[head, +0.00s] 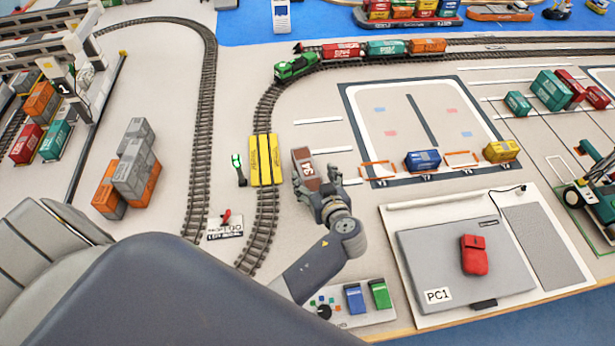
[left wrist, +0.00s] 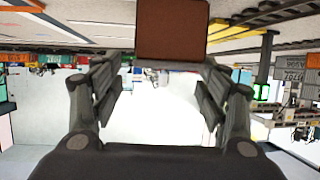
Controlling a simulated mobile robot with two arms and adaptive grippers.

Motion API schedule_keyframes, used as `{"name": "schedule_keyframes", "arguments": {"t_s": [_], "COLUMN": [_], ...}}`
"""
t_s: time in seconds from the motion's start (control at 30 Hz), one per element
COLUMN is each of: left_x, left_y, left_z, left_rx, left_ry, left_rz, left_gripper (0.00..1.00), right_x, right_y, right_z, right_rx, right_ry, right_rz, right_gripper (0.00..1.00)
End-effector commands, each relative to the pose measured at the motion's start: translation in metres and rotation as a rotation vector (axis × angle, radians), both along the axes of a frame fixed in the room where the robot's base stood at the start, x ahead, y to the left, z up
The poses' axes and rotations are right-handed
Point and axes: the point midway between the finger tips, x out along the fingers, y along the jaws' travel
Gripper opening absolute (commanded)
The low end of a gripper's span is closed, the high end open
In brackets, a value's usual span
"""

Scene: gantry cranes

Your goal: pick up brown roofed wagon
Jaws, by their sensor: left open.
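The brown roofed wagon (head: 306,169) stands on the grey floor of the layout, just right of the yellow track section, with white lettering on its side. In the left wrist view the wagon (left wrist: 172,30) is a plain brown block at the top, between the lines of the two fingers. My left gripper (head: 319,190) is open at the wagon's near end. In the left wrist view the open left gripper (left wrist: 160,85) has nothing between its pads. Whether the fingertips overlap the wagon's sides I cannot tell. My right gripper is not in view.
The yellow track section (head: 265,160) lies left of the wagon.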

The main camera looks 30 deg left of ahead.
Motion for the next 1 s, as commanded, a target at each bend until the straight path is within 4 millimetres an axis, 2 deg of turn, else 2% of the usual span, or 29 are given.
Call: {"name": "schedule_keyframes", "arguments": {"t_s": [0.2, 0.3, 0.63, 0.67, 0.87, 0.9, 1.0], "left_x": [0.017, 0.026, 0.03, 0.03, 0.03, 0.03, 0.031], "left_y": [0.025, 0.033, 0.038, 0.038, 0.037, 0.037, 0.037], "left_z": [-0.008, -0.016, -0.018, -0.018, -0.018, -0.018, -0.017], "left_rx": [0.004, 0.002, -0.001, -0.001, -0.001, -0.001, -0.001], "left_ry": [0.001, 0.0, 0.001, 0.001, 0.001, 0.001, -0.001], "left_rz": [0.002, 0.001, 0.0, 0.0, 0.0, 0.0, 0.0], "left_gripper": [0.68, 0.68, 0.68, 0.64, 0.18, 0.14, 0.14], "right_x": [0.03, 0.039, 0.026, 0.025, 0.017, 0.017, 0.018], "right_y": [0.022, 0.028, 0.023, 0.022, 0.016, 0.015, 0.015], "right_z": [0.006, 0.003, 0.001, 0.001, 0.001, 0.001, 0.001], "right_rx": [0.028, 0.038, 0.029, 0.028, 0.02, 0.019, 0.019], "right_ry": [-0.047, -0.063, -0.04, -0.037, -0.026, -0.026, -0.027], "right_rz": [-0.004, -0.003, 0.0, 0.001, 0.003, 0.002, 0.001], "right_gripper": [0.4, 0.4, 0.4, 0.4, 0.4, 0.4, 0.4]}}
